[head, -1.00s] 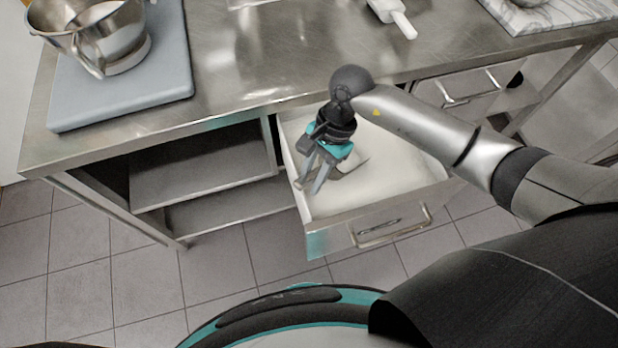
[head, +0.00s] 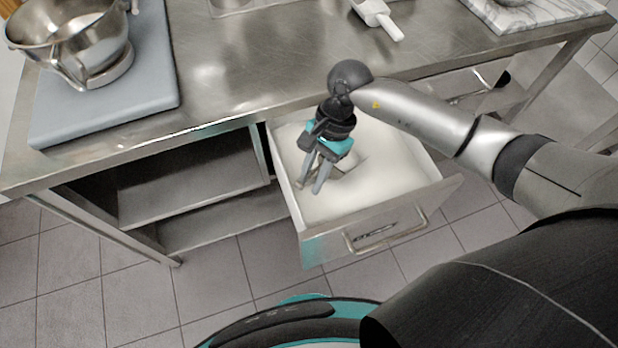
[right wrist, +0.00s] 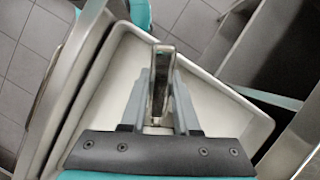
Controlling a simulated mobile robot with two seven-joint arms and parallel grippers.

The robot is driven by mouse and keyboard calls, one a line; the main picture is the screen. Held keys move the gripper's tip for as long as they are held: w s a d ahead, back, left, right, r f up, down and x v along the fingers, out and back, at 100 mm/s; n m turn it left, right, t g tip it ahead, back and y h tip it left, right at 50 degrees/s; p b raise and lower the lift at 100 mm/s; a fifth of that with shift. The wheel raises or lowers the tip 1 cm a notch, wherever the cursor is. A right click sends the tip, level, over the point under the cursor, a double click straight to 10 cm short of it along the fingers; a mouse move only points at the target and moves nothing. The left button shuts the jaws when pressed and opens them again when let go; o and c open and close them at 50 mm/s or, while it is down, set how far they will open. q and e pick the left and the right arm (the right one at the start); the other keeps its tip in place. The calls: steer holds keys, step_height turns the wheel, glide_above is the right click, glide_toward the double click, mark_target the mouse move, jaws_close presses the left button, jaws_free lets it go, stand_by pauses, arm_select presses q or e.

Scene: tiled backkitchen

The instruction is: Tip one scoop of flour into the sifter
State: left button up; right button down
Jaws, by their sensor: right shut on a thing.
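A drawer (head: 385,227) under the steel table is pulled open and holds white flour (head: 385,172). My right gripper (head: 308,188) points down inside the drawer, near its left wall. It is shut on a narrow metal piece, which looks like a scoop handle (right wrist: 161,75) in the right wrist view. A pale scoop-like shape shows beside the fingers in the head view, partly hidden by them; I cannot tell whether it carries flour. A shiny metal vessel with a handle, apparently the sifter (head: 72,32), stands at the upper left. My left gripper is not in view.
The vessel stands on a blue-grey board (head: 150,95). A white scoop (head: 376,14) lies at the table's back, and a marble board (head: 540,10) is at the upper right. The steel tabletop (head: 250,65) between them is clear. Open shelves (head: 185,185) are left of the drawer.

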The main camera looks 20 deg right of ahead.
steer(key=shift+r, duration=0.15)
stand_by(0.5)
steer(key=shift+r+p, duration=2.3)
steer(key=shift+r, duration=1.2)
step_height(320, 180, up, 12)
steer(key=t+h+p, duration=0.1)
steer(key=h+p, duration=0.2)
steer(key=p, duration=0.6)
steer(key=shift+t+p, duration=0.35)
steer(key=shift+t, duration=0.05)
steer(key=shift+f, duration=0.15)
